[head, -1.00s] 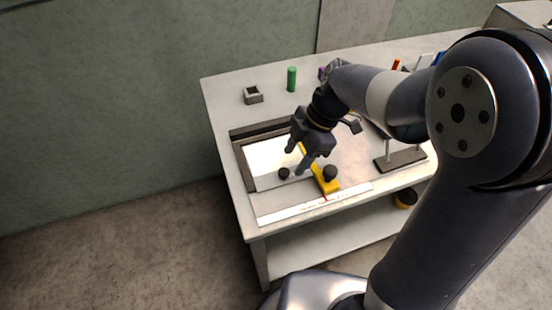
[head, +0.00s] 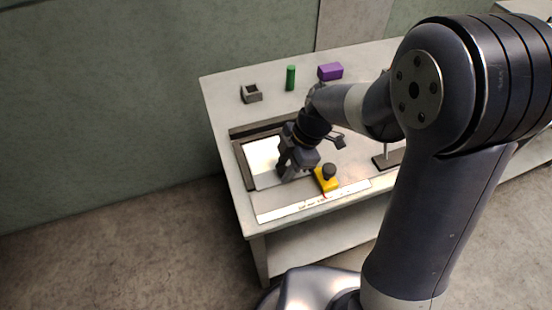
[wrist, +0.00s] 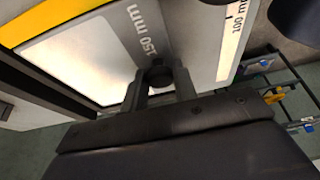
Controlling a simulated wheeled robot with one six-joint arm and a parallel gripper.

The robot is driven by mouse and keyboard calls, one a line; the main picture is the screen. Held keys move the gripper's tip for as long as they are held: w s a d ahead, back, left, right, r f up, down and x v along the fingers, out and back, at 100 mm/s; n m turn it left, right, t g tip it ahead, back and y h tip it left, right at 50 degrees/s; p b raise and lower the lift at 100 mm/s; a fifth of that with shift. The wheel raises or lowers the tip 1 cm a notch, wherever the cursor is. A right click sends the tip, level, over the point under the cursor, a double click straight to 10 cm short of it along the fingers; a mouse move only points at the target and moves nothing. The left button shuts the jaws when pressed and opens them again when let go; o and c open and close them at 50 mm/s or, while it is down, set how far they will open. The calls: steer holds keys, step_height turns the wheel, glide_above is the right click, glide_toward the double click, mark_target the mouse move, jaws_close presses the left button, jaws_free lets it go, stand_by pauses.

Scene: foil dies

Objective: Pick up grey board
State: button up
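The grey board (wrist: 168,48), marked "150 mm", lies flat on the table beside a bright pale panel (wrist: 75,60); I cannot tell whether the two are one piece. A round black knob (wrist: 160,73) stands at the board. My gripper (wrist: 161,90) has its fingers on both sides of this knob, close against it, and appears shut on it. In the head view my gripper (head: 283,172) is low over the front of the pale panel and hides the knob and part of the board.
A yellow piece (head: 327,180) with a black knob lies just right of my gripper. A white labelled strip (head: 300,207) runs along the front edge. A grey hollow block (head: 251,94), a green cylinder (head: 291,78) and a purple block (head: 330,72) stand at the back.

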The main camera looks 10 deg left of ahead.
jaws_close()
